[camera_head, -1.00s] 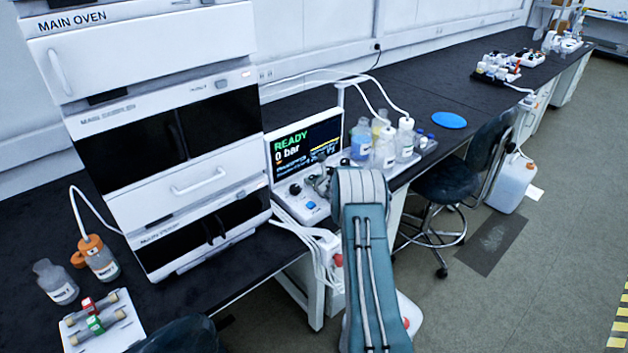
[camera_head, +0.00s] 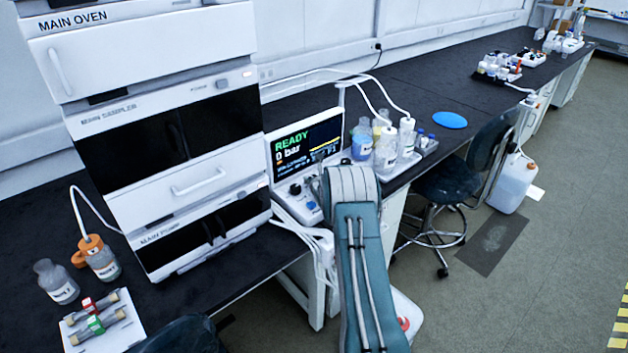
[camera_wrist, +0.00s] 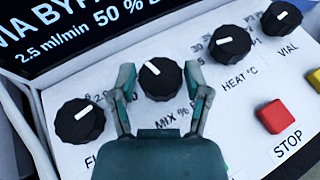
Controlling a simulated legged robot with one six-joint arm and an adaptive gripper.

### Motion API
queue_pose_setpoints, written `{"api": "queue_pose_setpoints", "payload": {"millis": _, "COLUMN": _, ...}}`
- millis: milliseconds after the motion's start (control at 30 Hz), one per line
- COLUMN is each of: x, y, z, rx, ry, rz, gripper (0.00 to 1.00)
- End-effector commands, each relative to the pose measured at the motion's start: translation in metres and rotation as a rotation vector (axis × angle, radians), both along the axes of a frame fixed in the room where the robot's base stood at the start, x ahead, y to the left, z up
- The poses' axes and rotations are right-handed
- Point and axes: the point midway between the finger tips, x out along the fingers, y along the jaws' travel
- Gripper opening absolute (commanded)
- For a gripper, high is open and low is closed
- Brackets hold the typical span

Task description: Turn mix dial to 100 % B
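The black mix dial (camera_wrist: 160,79) sits on the white control panel (camera_wrist: 84,164), above the label "MIX % B". Its white mark points to the upper left. My gripper (camera_wrist: 159,76) is open in the wrist view, with one finger on each side of the mix dial and narrow gaps beside it; contact cannot be told. The screen (camera_wrist: 75,30) above shows "2.5 ml/min" and "50 %". In the head view the screen (camera_head: 305,142) reads "READY" and "0 bar", and my arm hides most of the gripper and part of the panel.
Beside the mix dial are a flow dial (camera_wrist: 79,121) on the left, a heat dial (camera_wrist: 230,43) and a vial dial (camera_wrist: 281,18) on the right. A red stop button (camera_wrist: 274,116) and a yellow button (camera_wrist: 315,79) lie lower right. Bottles (camera_head: 386,150) stand right of the screen.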

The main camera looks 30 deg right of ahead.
Motion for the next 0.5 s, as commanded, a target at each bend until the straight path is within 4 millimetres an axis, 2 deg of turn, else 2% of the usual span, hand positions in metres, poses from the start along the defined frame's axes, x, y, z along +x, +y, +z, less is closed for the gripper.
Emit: {"api": "queue_pose_setpoints", "payload": {"millis": 500, "x": -0.0037, "y": 0.0006, "z": 0.0, "rx": 0.002, "ry": 0.003, "rz": 0.0, "gripper": 0.89}}
